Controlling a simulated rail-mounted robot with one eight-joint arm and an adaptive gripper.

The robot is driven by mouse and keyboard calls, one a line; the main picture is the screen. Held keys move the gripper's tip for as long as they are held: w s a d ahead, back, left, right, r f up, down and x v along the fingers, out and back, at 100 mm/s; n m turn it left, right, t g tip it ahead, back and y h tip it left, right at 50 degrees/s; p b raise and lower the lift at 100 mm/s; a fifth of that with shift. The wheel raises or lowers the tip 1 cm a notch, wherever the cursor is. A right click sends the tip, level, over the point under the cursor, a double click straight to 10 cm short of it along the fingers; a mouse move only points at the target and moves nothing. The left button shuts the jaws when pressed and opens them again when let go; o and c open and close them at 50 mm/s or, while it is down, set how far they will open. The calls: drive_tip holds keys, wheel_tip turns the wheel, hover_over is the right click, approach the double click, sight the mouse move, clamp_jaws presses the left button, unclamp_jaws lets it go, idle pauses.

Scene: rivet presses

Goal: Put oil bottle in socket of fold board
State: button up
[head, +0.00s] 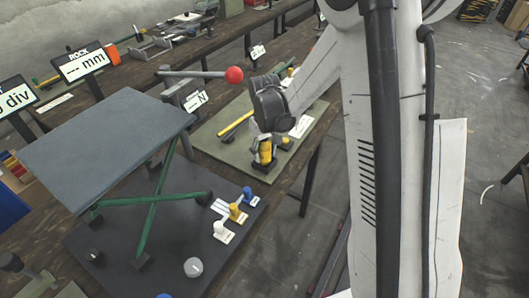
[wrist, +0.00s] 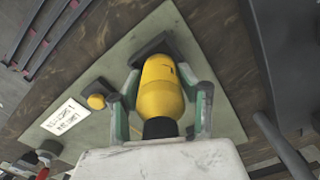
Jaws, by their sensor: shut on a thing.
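A yellow bottle with a black end, which I take for the oil bottle (wrist: 161,88), sits between the two fingers of my gripper (wrist: 161,96) in the wrist view. My gripper (head: 265,146) is shut on it. Its far end is at a dark angular holder (wrist: 148,50) on a grey-green board (wrist: 215,98); I cannot tell whether it is seated in it or just above it. In the head view the yellow bottle (head: 265,154) shows low under my gripper, over the same board (head: 208,138). I cannot tell which board is the fold board.
A lever with a red ball (head: 234,74) stands left of my gripper. A dark board (head: 120,282) carries a slate plate (head: 105,145) on green crossed legs, with blue, yellow and white pieces at its right. A yellow knob (wrist: 96,101) and a label (wrist: 66,117) lie beside the bottle.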

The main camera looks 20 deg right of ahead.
drive_tip(key=shift+f+b, duration=0.4)
drive_tip(key=o, duration=1.2)
drive_tip(key=shift+r, duration=0.15)
drive_tip(key=shift+r+p, duration=0.65)
drive_tip(key=shift+p, duration=0.25)
wheel_tip(320, 180, up, 12)
drive_tip(key=shift+f, duration=0.25)
drive_tip(key=shift+s+r, duration=0.15)
drive_tip(key=shift+r, duration=0.1)
drive_tip(key=s+r+m+t, duration=0.1)
drive_tip(key=s+r+t, duration=0.2)
drive_tip(key=s+r, duration=0.7)
drive_tip(key=s+t, duration=0.1)
drive_tip(key=s, duration=0.3)
drive_tip(key=s+m+t, duration=0.1)
drive_tip(key=s, duration=0.4)
drive_tip(key=s+t, duration=0.2)
drive_tip(key=s, duration=0.2)
drive_tip(key=shift+s+f+m, duration=0.3)
drive_tip(key=shift+m, duration=0.1)
